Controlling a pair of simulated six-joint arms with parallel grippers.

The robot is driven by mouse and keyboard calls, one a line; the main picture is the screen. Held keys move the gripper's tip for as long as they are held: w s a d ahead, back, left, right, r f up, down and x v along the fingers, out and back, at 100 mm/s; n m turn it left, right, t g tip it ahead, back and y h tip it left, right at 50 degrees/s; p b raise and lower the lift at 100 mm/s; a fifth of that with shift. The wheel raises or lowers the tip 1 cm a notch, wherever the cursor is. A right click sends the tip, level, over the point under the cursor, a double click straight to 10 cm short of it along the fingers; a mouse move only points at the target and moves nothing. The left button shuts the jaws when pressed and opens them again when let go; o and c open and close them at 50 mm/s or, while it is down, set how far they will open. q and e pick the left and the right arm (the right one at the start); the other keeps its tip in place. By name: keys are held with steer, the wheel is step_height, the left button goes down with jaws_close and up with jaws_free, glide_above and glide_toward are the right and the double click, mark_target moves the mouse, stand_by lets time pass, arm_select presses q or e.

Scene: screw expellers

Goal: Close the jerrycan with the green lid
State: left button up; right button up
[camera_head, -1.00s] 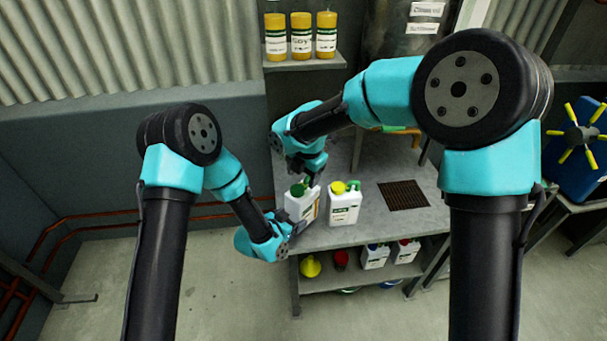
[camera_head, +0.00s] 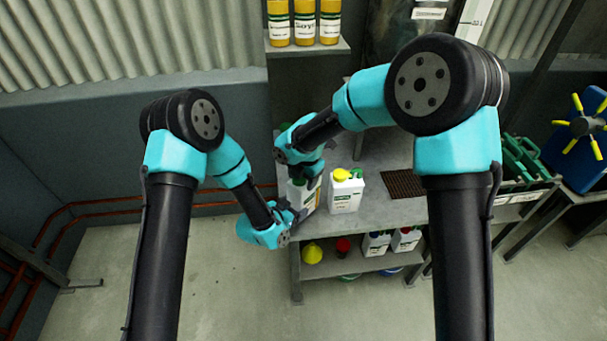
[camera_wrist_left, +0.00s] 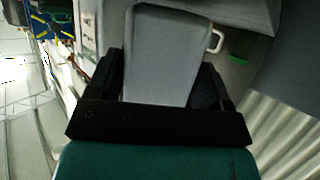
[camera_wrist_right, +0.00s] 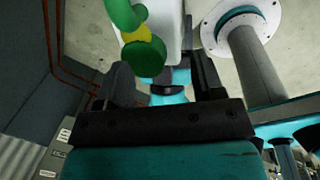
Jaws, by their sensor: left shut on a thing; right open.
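A white jerrycan (camera_head: 310,197) stands at the left front edge of the grey table, partly hidden by my arms. My left gripper (camera_head: 296,214) is shut on its lower side. In the left wrist view the pale jerrycan body (camera_wrist_left: 166,60) fills the space between the fingers. My right gripper (camera_head: 305,176) is open just above the jerrycan's top. In the right wrist view a green lid (camera_wrist_right: 145,59) with a yellow part behind it lies ahead, between the open fingers (camera_wrist_right: 163,85). I cannot tell whether the lid is seated.
A second white jerrycan (camera_head: 344,196) with a yellow lid stands close on the right. A dark grate (camera_head: 403,184) lies further right. The lower shelf (camera_head: 350,264) holds a yellow funnel, a red item and small jerrycans. Yellow bottles (camera_head: 304,22) stand on the upper shelf.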

steer(key=shift+s+f, duration=0.25)
steer(key=shift+f, duration=0.25)
steer(key=shift+s+d, duration=0.1)
steer(key=c, duration=1.1)
steer(key=shift+d+f, duration=0.1)
jaws_close()
steer(key=shift+m, duration=0.3)
steer(key=m, duration=0.3)
steer(key=a+m+h, duration=0.1)
steer(key=m, duration=0.2)
steer(key=shift+a, duration=0.2)
steer(key=m, duration=0.3)
steer(key=shift+w+a+m+h, duration=0.25)
steer(key=shift+a+m+h, duration=0.05)
steer(key=shift+a+m, duration=0.1)
steer(key=m, duration=0.3)
steer(key=shift+w+a+m+g, duration=0.15)
steer(key=shift+w+m+g, duration=0.1)
steer(key=shift+m+g, duration=0.15)
steer(key=o, duration=0.6)
jaws_free()
steer(key=shift+o, duration=0.2)
